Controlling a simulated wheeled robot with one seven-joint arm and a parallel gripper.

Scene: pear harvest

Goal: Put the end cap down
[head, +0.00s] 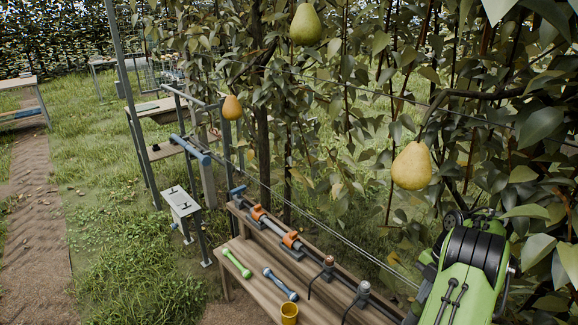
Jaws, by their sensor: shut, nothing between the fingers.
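I cannot tell which piece is the end cap. On the wooden bench (258,262), a dark rail with orange clamps (290,239) ends at a blue piece (237,190) on the left. A reddish-topped fitting (328,262) and a grey-topped fitting (363,288) stand toward the right. A green bar-shaped piece (237,263), a blue one (280,284) and a yellow cup (289,313) are on the lower front shelf. My green and black arm shows at the lower right, but my gripper is out of sight.
Pears hang in the tree: a green one (306,24), a small orange one (232,107) and a yellow one (411,166) near my arm. Leafy branches crowd the right. A wire crosses behind the bench. A grey box stand (181,202) is left of the bench; grass lies beyond.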

